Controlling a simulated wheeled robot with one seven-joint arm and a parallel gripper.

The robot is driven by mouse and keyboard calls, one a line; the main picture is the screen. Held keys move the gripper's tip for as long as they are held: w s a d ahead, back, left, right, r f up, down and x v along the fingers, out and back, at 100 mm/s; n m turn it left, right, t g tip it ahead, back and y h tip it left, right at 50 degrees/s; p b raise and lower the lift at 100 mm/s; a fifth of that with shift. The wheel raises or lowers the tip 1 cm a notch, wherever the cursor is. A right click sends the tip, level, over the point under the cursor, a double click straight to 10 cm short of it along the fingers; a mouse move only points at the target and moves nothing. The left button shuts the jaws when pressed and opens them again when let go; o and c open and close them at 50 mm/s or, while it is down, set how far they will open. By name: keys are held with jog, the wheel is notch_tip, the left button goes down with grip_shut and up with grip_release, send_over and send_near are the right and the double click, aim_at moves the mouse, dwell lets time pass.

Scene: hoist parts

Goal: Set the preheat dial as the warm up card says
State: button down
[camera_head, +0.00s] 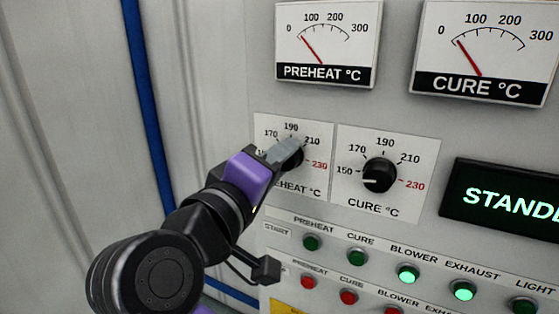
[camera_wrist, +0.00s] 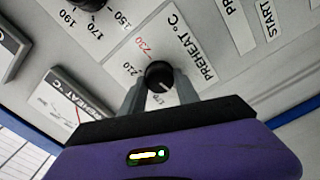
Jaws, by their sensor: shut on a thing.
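The preheat dial (camera_head: 292,158) is a black knob on a white plate marked with temperatures, 230 in red. In the wrist view the knob (camera_wrist: 159,76) sits between the two grey fingers of my gripper (camera_wrist: 158,92), which is shut on it. In the head view my gripper (camera_head: 286,152) covers much of the knob and part of its scale. A pale mark shows on the knob in the wrist view, but I cannot tell which number it points to. No card that I can read as the warm up card is in view.
The cure dial (camera_head: 380,175) is close on the right, pointing near 150. The preheat meter (camera_head: 327,45) and cure meter (camera_head: 484,50) hang above, needles near 0. Green buttons (camera_head: 408,274) and red buttons (camera_head: 348,297) sit below. A lit display (camera_head: 505,198) is at right.

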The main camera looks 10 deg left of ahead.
jog(key=c, duration=0.9)
grip_release()
jog(key=b+v, duration=0.2)
jog(key=v, duration=0.6)
jog(key=shift+b, duration=0.3)
